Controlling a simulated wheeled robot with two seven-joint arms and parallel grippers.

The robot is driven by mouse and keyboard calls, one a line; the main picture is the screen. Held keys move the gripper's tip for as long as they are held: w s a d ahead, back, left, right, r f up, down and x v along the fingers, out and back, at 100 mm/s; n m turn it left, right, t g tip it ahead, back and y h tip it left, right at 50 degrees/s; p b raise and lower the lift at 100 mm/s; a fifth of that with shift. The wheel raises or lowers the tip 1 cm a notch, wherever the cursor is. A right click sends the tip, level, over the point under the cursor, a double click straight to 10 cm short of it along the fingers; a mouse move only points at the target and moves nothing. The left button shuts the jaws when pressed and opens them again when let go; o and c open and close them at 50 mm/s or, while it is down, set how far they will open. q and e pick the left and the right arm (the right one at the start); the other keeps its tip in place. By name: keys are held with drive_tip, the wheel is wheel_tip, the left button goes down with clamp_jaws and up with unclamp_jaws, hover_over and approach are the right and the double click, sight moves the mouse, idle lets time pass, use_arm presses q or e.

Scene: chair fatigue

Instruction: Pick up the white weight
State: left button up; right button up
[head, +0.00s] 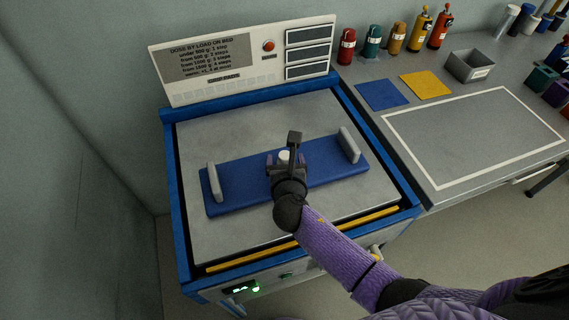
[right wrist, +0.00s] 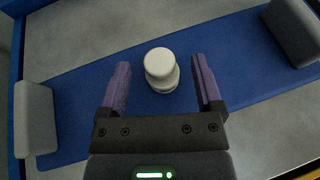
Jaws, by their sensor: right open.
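The white weight (right wrist: 160,66) is a small knobbed cylinder standing upright on the blue board in the right wrist view. In the head view only part of the white weight (head: 284,156) shows, as my right gripper hides the rest. My right gripper (right wrist: 160,82) is open, with its two purple fingers on either side of the weight and visible gaps between. In the head view my right gripper (head: 287,160) is over the middle of the board. My left gripper is not in view.
The blue board (head: 238,187) has grey upright blocks (head: 215,183) (head: 349,145) at both ends and lies on a grey plate in a blue-framed machine. A sign panel (head: 240,60) stands behind. Bottles (head: 346,47) and a grey bin (head: 470,66) stand on the right bench.

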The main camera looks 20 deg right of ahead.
drive_tip(key=shift+w+d+f, duration=0.1)
drive_tip(key=shift+w+f, duration=0.25)
drive_tip(key=shift+w, duration=0.25)
clamp_jaws()
